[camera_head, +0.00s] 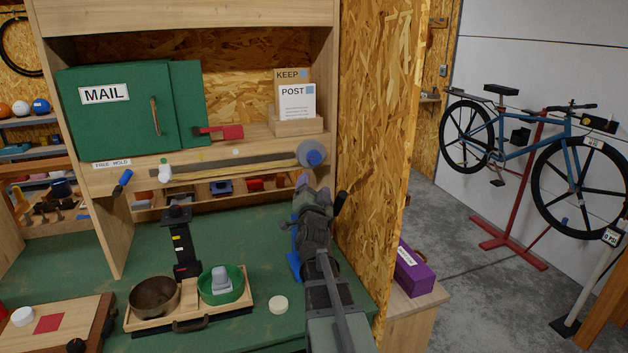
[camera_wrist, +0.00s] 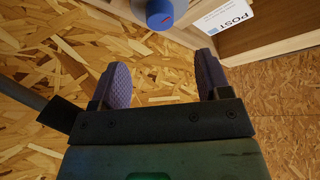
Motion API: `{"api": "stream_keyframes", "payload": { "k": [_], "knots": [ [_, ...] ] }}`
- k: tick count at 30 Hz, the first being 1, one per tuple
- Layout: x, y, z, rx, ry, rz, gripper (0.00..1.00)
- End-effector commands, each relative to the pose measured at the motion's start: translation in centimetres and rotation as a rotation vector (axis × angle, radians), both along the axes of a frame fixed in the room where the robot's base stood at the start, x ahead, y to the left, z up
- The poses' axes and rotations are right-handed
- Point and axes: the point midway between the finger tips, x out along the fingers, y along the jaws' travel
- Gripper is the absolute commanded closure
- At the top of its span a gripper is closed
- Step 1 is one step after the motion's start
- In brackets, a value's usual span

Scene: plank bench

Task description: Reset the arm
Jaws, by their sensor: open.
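My gripper (camera_head: 320,190) is raised in front of the bench shelf, close to the upright chipboard panel on its right. In the wrist view my gripper (camera_wrist: 164,78) shows two purple-grey padded fingers spread wide apart. Nothing is between them but a view of chipboard behind. The blue end (camera_wrist: 160,13) also shows at the top of the wrist view, apart from the fingers.
The chipboard panel (camera_head: 378,130) stands close on my right. A wooden tray (camera_head: 190,323) holds a brown bowl and a green bowl (camera_head: 234,292). A black stand (camera_head: 183,245) rises behind it. A green MAIL cabinet (camera_head: 125,125) is at upper left.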

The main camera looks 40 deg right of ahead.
Motion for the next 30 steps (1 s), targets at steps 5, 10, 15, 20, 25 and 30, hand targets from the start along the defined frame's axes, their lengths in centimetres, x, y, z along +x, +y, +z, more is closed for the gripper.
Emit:
{"api": "stream_keyframes", "payload": {
  "k": [5, 10, 15, 20, 25, 30],
  "knots": [
    [-0.2, 0.2, 0.0, -0.001, 0.001, 0.000, 0.30],
    [-0.2, 0.2, 0.0, -0.001, 0.001, 0.000, 0.30],
    [0.4, 1.2, -0.6, 0.005, 0.038, 0.029, 0.30],
    [3.5, 8.9, -5.3, 0.029, 0.346, 0.246, 0.30],
    [2.1, 22.7, -14.7, 0.017, 0.958, 0.603, 0.30],
    [-7.3, 32.3, -21.3, -0.034, 1.600, 0.865, 0.30]
  ]
}}
